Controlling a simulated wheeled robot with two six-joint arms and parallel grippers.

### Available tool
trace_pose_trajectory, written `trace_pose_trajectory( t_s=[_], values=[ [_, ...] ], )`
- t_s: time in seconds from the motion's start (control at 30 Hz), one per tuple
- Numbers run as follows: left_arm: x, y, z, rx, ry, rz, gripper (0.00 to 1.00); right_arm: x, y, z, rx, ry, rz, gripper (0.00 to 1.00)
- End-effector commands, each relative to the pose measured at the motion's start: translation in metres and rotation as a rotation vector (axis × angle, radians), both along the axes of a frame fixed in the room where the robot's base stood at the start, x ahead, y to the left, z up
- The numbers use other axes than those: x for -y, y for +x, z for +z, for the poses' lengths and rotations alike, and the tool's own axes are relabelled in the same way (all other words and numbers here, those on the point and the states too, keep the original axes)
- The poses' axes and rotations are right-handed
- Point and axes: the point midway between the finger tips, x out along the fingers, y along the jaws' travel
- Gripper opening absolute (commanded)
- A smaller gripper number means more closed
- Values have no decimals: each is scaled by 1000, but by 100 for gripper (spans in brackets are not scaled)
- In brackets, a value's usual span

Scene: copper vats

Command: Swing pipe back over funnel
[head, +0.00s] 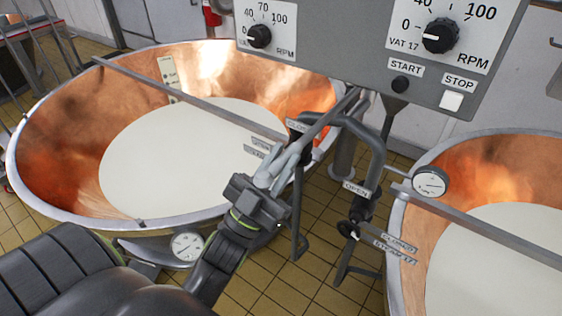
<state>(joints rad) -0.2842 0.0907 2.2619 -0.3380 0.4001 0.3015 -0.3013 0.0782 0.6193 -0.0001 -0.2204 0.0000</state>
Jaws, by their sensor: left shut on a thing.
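A grey swing pipe (374,133) with a bent end stands between the two copper vats, below the control panel. A straight grey length slants from under the panel down toward the left vat's rim. My left gripper (278,167) is shut on a grey part at the lower end of this length, over the left vat's right edge. The fingers hide the exact point of hold. A grey upright cylinder (343,158) stands behind the pipe; I cannot tell if it is the funnel. My right gripper is not in view.
The left copper vat (60,120) and the right copper vat (415,222) hold pale liquid, each crossed by a grey bar. The control panel (360,55) hangs close above. A valve labelled open and closed and a dial gauge (430,182) stand beside the right vat. Tiled floor lies between.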

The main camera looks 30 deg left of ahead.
Motion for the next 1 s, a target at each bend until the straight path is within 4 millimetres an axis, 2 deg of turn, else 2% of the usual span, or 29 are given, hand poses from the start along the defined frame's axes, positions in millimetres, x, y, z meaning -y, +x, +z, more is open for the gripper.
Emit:
trace_pose_trajectory(
  t_s=[0.5, 0.53, 0.67, 1.0],
  values=[
    [0, 1, 1, 5, -1, 13, 0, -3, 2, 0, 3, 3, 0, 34],
    [0, 1, 1, 5, -1, 13, 26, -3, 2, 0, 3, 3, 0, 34],
    [0, 1, 1, 4, -1, 13, 43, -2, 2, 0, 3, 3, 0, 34],
    [0, -1, -3, 2, 0, 13, 43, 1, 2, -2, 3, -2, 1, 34]
  ],
)
